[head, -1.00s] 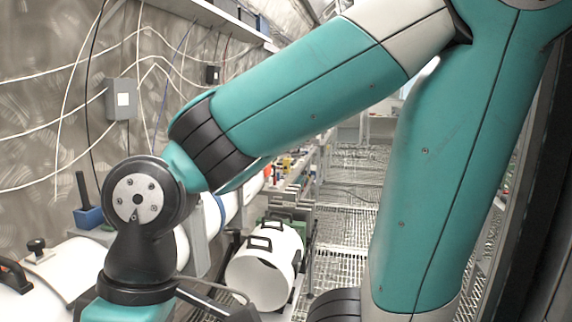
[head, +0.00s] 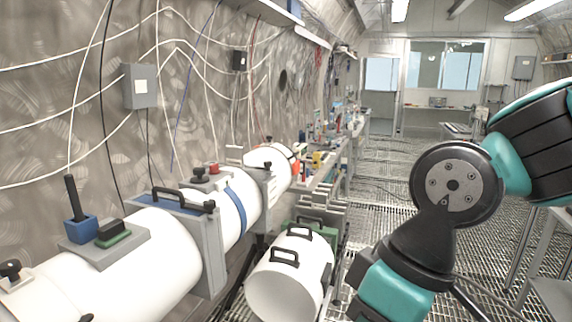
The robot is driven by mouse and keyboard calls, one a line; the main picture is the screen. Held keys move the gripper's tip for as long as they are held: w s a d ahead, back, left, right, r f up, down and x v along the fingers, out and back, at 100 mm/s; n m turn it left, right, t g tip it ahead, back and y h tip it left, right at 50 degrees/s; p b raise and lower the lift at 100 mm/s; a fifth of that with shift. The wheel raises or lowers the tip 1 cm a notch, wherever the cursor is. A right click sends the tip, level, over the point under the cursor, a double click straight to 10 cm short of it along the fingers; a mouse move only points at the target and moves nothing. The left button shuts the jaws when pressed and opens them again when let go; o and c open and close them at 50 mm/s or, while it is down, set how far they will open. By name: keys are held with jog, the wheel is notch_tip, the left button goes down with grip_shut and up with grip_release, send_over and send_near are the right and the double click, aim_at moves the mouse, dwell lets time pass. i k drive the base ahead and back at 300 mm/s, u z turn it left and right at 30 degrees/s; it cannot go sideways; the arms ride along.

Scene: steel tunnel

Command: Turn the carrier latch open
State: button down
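My gripper is not in view; only teal and black links of my arm show at the right of the head view. I cannot tell for certain which part is the carrier latch. A long white tube (head: 148,250) runs along the left wall. On it are a blue block with an upright black handle (head: 74,205), a green pad with a black top (head: 112,233), a black knob (head: 11,270) and a black bar handle on a grey collar (head: 183,199). A white open-ended cylinder with black handles (head: 290,277) lies beside the tube, apart from my arm.
A grey box (head: 140,86) and loose cables hang on the left wall. A bench (head: 335,150) with small items runs along the left further back. The grated floor (head: 385,175) is clear down the middle. A metal table (head: 548,262) stands at the right.

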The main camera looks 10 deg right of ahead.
aim_at(267, 163)
jog(key=u, duration=0.5)
jog(key=k, duration=1.2)
jog(key=z, duration=0.7)
jog(key=i, duration=1)
jog(key=z, duration=1.1)
jog(key=i, duration=2.6)
jog(key=u, duration=1.35)
jog(key=i, duration=0.75)
jog(key=u, duration=1.3)
jog(key=i, duration=0.15)
jog(key=z, duration=0.05)
